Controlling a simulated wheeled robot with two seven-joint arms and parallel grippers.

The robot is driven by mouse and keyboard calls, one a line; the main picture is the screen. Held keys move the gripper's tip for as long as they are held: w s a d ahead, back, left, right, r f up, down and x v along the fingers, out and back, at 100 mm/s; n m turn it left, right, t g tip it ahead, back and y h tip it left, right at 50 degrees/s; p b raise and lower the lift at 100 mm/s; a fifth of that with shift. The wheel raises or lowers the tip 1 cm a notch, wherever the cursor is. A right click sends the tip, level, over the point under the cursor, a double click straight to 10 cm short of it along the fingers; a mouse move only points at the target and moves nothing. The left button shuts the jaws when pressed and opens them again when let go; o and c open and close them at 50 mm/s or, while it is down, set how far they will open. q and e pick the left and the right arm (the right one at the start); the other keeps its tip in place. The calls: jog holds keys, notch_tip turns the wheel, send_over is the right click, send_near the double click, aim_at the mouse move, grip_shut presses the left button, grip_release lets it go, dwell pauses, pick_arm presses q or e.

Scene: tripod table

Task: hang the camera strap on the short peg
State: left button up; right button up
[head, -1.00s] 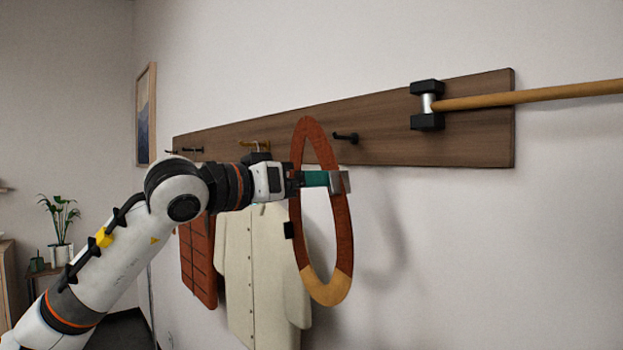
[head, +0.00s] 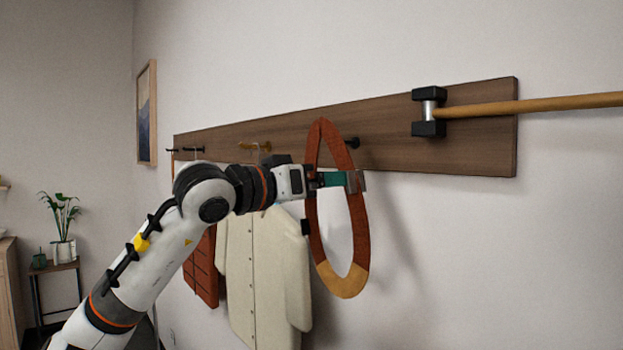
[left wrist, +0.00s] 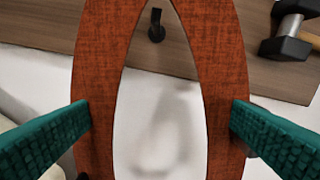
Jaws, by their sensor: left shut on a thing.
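The camera strap (head: 360,222) is a rust-red loop with a tan lower end, hanging upright in front of the wall board. My left gripper (head: 342,180) is shut on it. In the left wrist view the teal fingers press the strap (left wrist: 95,80) from its two outer sides, and the loop stays open between them. A short black peg (head: 352,143) sticks out of the board just behind the strap's upper right side. In the left wrist view the peg (left wrist: 156,27) shows through the upper part of the loop, and the strap appears apart from it. My right gripper is out of view.
The brown board (head: 460,155) runs along the wall. A cream shirt (head: 262,270) hangs from a brass peg (head: 256,147) to the left, beside a rust-red item (head: 203,270). A black-ended mallet-like thing (head: 429,128) with a wooden handle is at right. The wall below the board's right part is bare.

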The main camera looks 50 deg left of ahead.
pick_arm(q)
jog(key=shift+w+d+f+p, duration=0.15)
jog(key=shift+w+p, duration=0.25)
jog(key=shift+w, duration=0.6)
jog(key=shift+w+f+p, duration=0.25)
jog(key=shift+w+p, duration=0.1)
jog(key=shift+w, duration=0.7)
jog(key=shift+w+d+f+p, duration=0.15)
jog(key=shift+w+p, duration=0.25)
jog(key=shift+w, duration=0.6)
jog(key=shift+f, duration=0.1)
